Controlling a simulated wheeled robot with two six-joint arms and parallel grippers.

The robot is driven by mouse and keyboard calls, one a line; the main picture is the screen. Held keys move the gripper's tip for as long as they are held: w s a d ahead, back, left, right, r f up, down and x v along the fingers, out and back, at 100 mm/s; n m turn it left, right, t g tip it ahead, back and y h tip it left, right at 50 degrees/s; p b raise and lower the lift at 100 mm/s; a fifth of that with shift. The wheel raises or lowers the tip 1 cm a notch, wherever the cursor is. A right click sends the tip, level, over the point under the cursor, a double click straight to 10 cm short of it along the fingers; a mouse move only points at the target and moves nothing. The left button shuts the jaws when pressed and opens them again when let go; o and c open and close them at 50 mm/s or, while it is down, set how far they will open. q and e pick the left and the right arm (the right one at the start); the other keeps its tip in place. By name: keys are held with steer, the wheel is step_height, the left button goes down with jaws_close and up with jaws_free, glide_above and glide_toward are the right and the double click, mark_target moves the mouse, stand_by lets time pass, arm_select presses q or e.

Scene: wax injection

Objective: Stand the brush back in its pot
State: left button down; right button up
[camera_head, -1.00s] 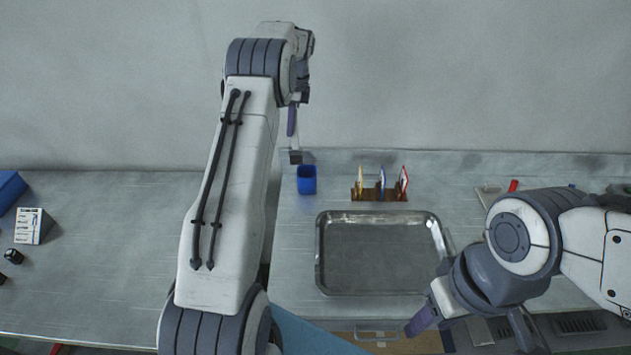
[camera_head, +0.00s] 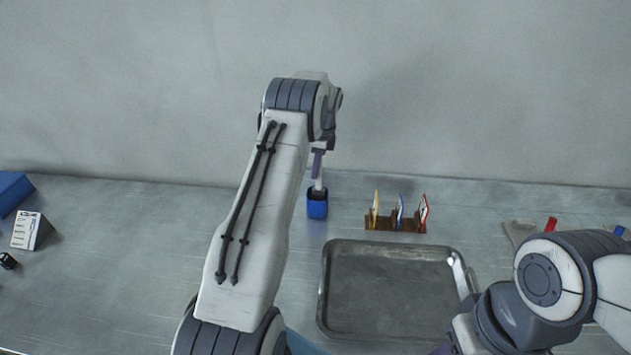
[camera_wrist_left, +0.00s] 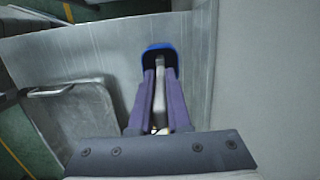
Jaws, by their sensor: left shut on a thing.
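The blue pot (camera_head: 317,210) stands upright on the bench near the back wall. My left gripper (camera_head: 317,172) is directly above it, pointing down. It is shut on the pale brush (camera_wrist_left: 160,105), which is held between the purple fingers in the left wrist view (camera_wrist_left: 159,108). The brush's lower end reaches the mouth of the pot (camera_wrist_left: 157,50); how deep it sits is hidden. My right arm is at the lower right of the head view, with its gripper largely cut off at the bottom edge.
A wooden rack (camera_head: 396,224) with yellow, blue and red-edged tools stands right of the pot. An empty metal tray (camera_head: 327,290) lies in front. A small white-faced box (camera_head: 28,230) sits far left. The wall is close behind the pot.

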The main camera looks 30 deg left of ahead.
mark_target(315, 192)
arm_select(q)
step_height(315, 192, down, 4)
steer(key=shift+r+p, duration=0.2)
steer(key=shift+p, duration=0.5)
steer(key=shift+f, duration=0.4)
steer(key=c, duration=0.9)
jaws_free()
steer(key=shift+o, duration=0.2)
